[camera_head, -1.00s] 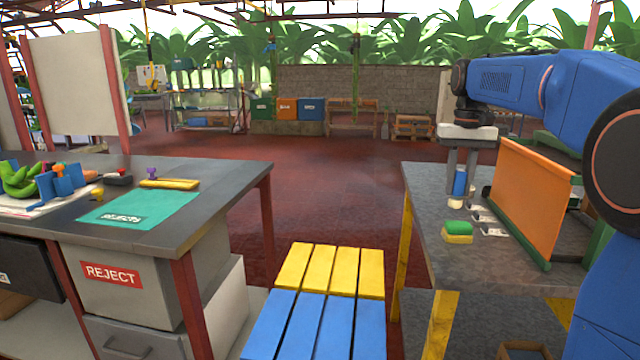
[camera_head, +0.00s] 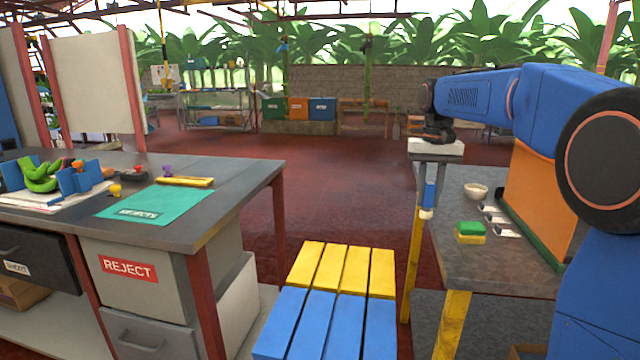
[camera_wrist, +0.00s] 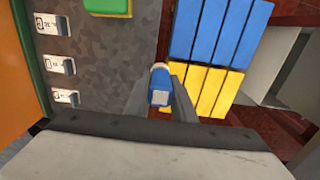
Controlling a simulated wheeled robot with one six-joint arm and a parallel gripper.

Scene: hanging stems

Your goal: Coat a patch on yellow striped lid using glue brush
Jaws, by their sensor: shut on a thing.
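My gripper (camera_head: 430,188) is shut on a glue brush (camera_head: 429,197) with a blue handle and a pale lower end pointing down. In the wrist view the brush (camera_wrist: 160,92) sits between my two grey fingers, and its bristles are mostly hidden. The brush hangs in the air at the left edge of the right table. A slatted surface at the bottom centre has yellow slats (camera_head: 342,268) at its far half and blue slats (camera_head: 325,325) at its near half. I take the yellow slats for the striped lid; the brush is apart from them, to their right and higher.
The left table (camera_head: 225,182) holds a green mat (camera_head: 160,203) and several tools.

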